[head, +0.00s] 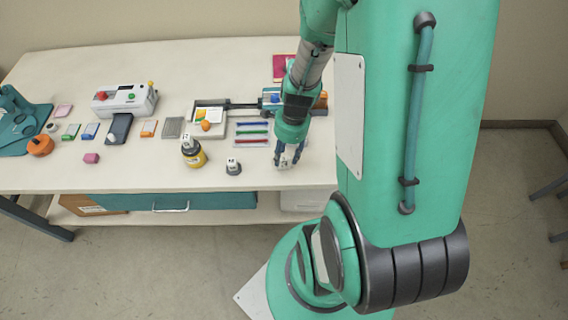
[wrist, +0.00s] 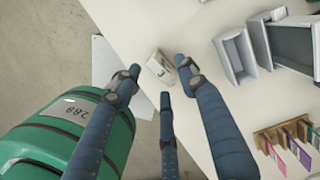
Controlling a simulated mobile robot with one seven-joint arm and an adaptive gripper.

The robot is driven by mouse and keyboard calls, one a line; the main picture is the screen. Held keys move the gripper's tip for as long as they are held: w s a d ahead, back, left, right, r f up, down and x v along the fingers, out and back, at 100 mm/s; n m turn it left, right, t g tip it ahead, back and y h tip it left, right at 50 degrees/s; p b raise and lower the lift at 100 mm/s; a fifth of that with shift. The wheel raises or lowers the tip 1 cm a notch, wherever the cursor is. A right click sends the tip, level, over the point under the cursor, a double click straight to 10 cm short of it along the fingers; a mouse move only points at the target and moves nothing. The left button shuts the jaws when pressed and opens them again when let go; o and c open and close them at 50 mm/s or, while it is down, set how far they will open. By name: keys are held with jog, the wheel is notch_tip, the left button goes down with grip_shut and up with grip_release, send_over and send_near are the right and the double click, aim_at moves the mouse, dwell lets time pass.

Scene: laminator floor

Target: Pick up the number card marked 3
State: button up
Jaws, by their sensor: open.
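A small pale block or card (wrist: 157,66) lies on the table near its edge in the wrist view. It has a dark mark on it; I cannot read surely whether it is a 3. My gripper (wrist: 160,77) is open, its dark blue fingers spread around this pale piece, with no clear contact visible. In the head view my gripper (head: 287,160) points down near the front edge of the white table (head: 130,178), and its fingers mostly hide the pale piece.
A yellow-and-black bottle (head: 194,155) and a small grey-white piece (head: 233,167) stand left of my gripper in the head view. A tray of coloured strips (head: 252,132) lies behind. A grey open holder (wrist: 234,57) and a wooden rack (wrist: 265,140) show in the wrist view.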

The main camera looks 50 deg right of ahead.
aim_at(285, 160)
jog(key=shift+a+f+b, duration=0.15)
jog(key=shift+f+b, duration=0.25)
jog(key=shift+f, duration=0.7)
jog(key=shift+a+f+b, duration=0.1)
jog(key=shift+f+b, duration=0.25)
jog(key=shift+f, duration=0.7)
grip_shut()
